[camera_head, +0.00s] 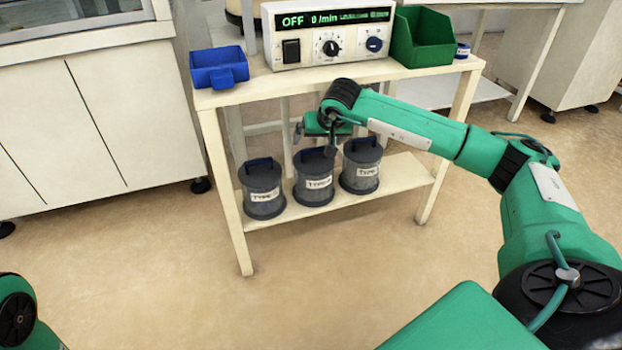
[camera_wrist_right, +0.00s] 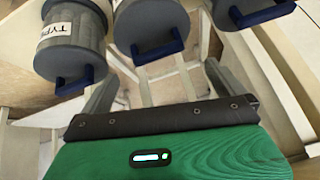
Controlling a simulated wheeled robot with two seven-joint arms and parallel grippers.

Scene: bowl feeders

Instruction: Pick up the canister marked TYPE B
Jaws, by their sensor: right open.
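Three grey canisters with blue handles and white labels stand upright in a row on the lower shelf: the left canister (camera_head: 264,189), the middle canister (camera_head: 313,180) and the right canister (camera_head: 361,166). The labels start with "TYPE", but I cannot read their last letters surely, so I cannot tell which is TYPE B. My right gripper (camera_head: 314,138) is open and empty, above the middle canister and under the table top's front edge. In the right wrist view canisters show along the top, one with a partly cut label (camera_wrist_right: 62,28). My left gripper is out of view.
The canisters stand on the lower shelf (camera_head: 400,180) of a cream table. Its top carries a blue bin (camera_head: 219,68), a control box reading OFF (camera_head: 328,35), a green bin (camera_head: 422,38) and a small round container (camera_head: 462,50). The floor in front is clear.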

